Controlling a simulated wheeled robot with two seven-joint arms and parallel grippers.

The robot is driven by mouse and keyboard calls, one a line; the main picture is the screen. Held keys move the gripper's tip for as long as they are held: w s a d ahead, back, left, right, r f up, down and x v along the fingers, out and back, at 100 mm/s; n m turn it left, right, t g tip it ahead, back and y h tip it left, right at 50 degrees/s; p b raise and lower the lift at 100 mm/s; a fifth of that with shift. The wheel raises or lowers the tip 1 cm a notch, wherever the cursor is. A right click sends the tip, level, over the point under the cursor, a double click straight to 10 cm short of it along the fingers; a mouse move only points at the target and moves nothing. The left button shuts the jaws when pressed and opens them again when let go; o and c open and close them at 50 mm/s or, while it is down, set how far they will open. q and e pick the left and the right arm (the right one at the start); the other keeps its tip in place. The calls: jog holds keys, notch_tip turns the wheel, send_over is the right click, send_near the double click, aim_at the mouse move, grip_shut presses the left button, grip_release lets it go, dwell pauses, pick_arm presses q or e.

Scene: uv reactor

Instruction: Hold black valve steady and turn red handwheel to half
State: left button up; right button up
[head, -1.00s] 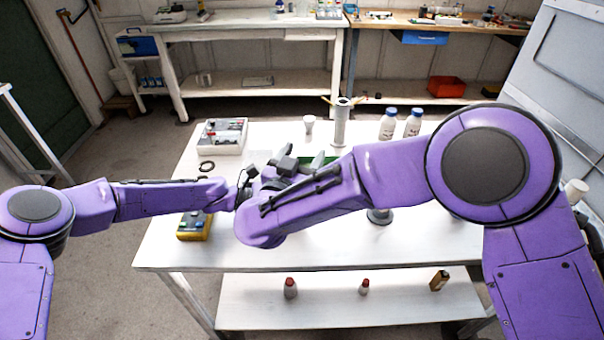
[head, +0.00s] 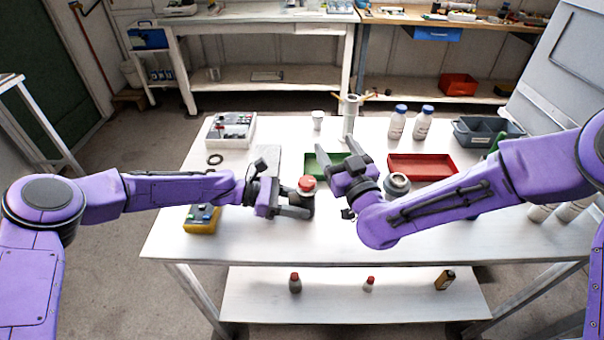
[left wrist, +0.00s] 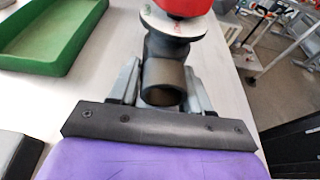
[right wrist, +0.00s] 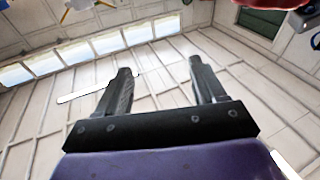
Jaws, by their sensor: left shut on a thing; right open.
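The black valve (head: 301,198) stands upright on the white table, with its red handwheel (head: 307,184) on top. In the left wrist view the black valve body (left wrist: 166,78) sits between the fingers, below a pale marked disc (left wrist: 180,24) and the red handwheel (left wrist: 184,6). My left gripper (head: 290,207) is shut on the valve body from the left. My right gripper (head: 340,153) is open and empty, to the right of the handwheel and apart from it, with its fingers pointing up and away. The right wrist view shows nothing between its fingers (right wrist: 158,70).
A green tray (head: 318,165), a grey stand (head: 350,118) and a red tray (head: 446,165) lie behind. White bottles (head: 398,122) stand at the back. A yellow device (head: 201,220) is at the left. The front right of the table (head: 400,258) is clear.

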aim_at(301, 177)
jog(key=s+f+n+g+y, duration=0.4)
jog(key=s+f+g+y, duration=0.25)
jog(key=s, duration=0.35)
jog(key=shift+t, duration=0.35)
jog(key=x, duration=1.1)
jog(key=shift+w+f, duration=0.3)
jog(key=shift+f, duration=0.05)
jog(key=c, duration=1)
